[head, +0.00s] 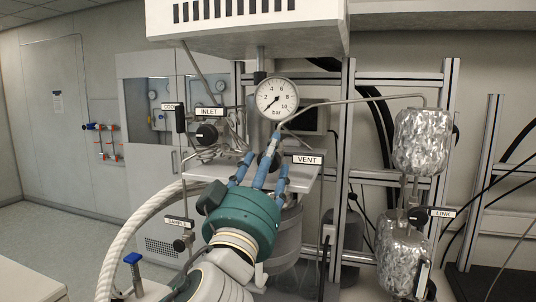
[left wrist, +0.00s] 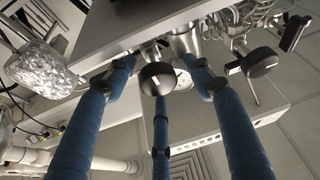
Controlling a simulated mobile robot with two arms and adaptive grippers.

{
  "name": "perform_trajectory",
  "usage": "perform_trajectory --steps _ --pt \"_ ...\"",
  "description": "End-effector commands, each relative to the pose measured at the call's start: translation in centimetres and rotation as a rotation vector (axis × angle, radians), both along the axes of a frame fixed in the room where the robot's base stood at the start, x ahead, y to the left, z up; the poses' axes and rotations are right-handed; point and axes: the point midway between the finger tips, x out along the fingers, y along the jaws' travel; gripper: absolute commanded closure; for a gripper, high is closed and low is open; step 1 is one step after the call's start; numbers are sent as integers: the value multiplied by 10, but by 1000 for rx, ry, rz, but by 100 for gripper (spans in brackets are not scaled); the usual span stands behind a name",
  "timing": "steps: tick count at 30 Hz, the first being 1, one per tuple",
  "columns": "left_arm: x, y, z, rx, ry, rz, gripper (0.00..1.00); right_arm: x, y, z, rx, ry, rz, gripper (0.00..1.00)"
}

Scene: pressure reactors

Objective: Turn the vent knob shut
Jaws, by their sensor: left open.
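The white VENT label (head: 307,160) hangs right of my left gripper in the head view. My left gripper (head: 264,158), with a teal body and blue fingers, reaches up to the reactor head below the pressure gauge. In the left wrist view, a dark round knob (left wrist: 158,78), apparently the vent knob, sits between the open fingers (left wrist: 159,70). I cannot tell whether any finger touches it. My right gripper is in neither view.
The pressure gauge (head: 277,98) stands just above the fingers. The INLET knob (head: 206,133) and SAMPLE knob (head: 182,244) are to the left. Foil-wrapped vessels (head: 421,141) and the LINK knob (head: 418,217) are to the right. Thin metal tubes surround the head.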

Motion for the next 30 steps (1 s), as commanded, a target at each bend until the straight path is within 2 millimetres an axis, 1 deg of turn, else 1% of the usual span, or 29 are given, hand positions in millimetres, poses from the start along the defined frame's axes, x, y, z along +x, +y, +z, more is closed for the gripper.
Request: perform_trajectory --steps 8,9,11,12,14,15,23,30 --pt "1 0 0 0 0 0 47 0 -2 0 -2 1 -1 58" --pt "1 0 0 0 0 0 55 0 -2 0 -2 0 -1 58" --pt "1 0 0 0 0 0 67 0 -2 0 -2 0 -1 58" --pt "1 0 0 0 0 0 75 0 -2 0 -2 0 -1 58" --pt "1 0 0 0 -1 0 87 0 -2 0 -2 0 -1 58" --pt "1 0 1 -1 -2 1 91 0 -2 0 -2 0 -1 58" --pt "1 1 3 13 -10 3 91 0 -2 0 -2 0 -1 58" --pt "1 3 4 109 -45 6 91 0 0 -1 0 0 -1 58"
